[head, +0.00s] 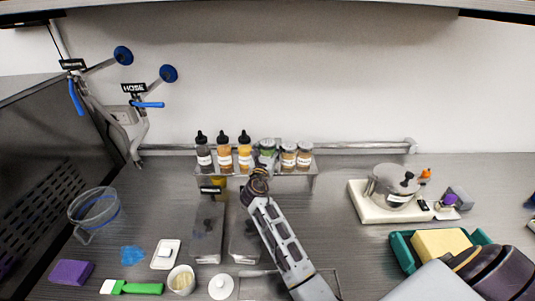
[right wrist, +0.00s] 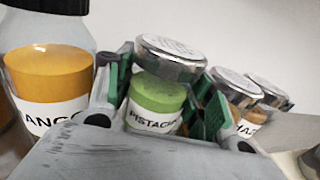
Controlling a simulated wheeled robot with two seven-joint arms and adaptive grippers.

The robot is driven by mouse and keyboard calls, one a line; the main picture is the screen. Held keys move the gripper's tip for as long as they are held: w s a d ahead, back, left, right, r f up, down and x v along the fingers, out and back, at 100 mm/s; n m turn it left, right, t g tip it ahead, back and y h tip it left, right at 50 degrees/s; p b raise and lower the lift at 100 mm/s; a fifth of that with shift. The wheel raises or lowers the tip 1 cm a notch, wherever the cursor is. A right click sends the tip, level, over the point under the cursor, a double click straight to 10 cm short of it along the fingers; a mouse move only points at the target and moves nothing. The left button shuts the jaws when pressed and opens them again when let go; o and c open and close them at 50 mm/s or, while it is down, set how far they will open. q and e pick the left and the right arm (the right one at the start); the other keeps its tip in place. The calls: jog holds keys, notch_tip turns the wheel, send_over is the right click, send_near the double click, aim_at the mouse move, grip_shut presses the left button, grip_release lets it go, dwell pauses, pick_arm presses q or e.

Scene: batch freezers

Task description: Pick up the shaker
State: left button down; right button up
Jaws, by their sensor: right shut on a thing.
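The pistachio shaker (head: 267,146) has a silver lid and green contents, and is at the shelf between the bottles and two other shakers. In the right wrist view the shaker (right wrist: 157,98) sits between my right gripper's green-padded fingers (right wrist: 160,100), its label reading "PISTACH". My right gripper (head: 259,178) reaches up from below and is shut on it. Its lid sits a little higher than the lids beside it; whether its base is clear of the shelf is hidden. My left gripper is not in view.
Two more shakers (head: 289,156) stand close on the right, and three black-capped bottles (head: 224,152) on the left, on a raised metal shelf (head: 311,170). A clear pitcher (head: 95,208) stands at left. A pot on a white base (head: 365,212) stands at right.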

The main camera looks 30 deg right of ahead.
notch_tip(320, 180, up, 17)
jog(key=shift+f+p, duration=0.2)
jog(key=shift+p, duration=0.1)
dwell(0.6)
jog(key=o, duration=0.3)
jog(key=c, duration=0.3)
jog(key=shift+r, duration=0.1)
